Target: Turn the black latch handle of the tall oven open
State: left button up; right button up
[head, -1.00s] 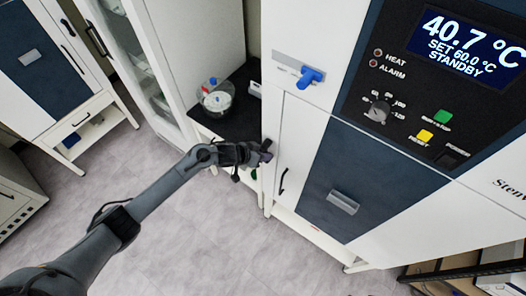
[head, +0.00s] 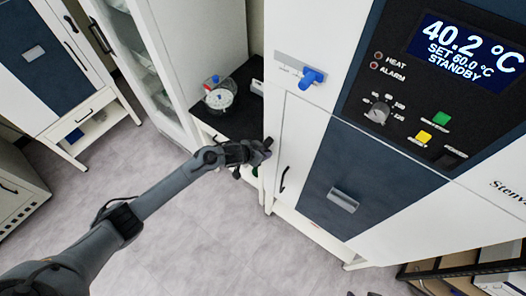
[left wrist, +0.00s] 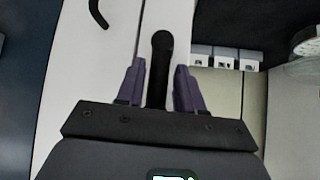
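The tall oven (head: 319,120) is white with a dark blue door panel and fills the right of the head view. My left gripper (head: 264,150) is at the oven's left front edge. In the left wrist view, the black latch handle (left wrist: 161,58) is a narrow bar with a rounded end, in line with the fingers. The purple fingertips of my left gripper (left wrist: 158,80) stand on either side of it, with a visible gap on each side. The gripper hides the latch in the head view. My right gripper is not in view.
A curved black door handle (head: 284,179) is just right of my left gripper. A blue knob (head: 311,77) sticks out above. A dark bench (head: 233,122) with a clear round container (head: 219,99) stands behind. The floor at lower middle is clear.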

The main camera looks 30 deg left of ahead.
pick_arm(q)
jog(key=shift+o, duration=0.8)
jog(key=shift+r, duration=0.1)
jog(key=v, duration=1)
jog(key=shift+s+r, duration=0.2)
jog(key=shift+a, duration=0.1)
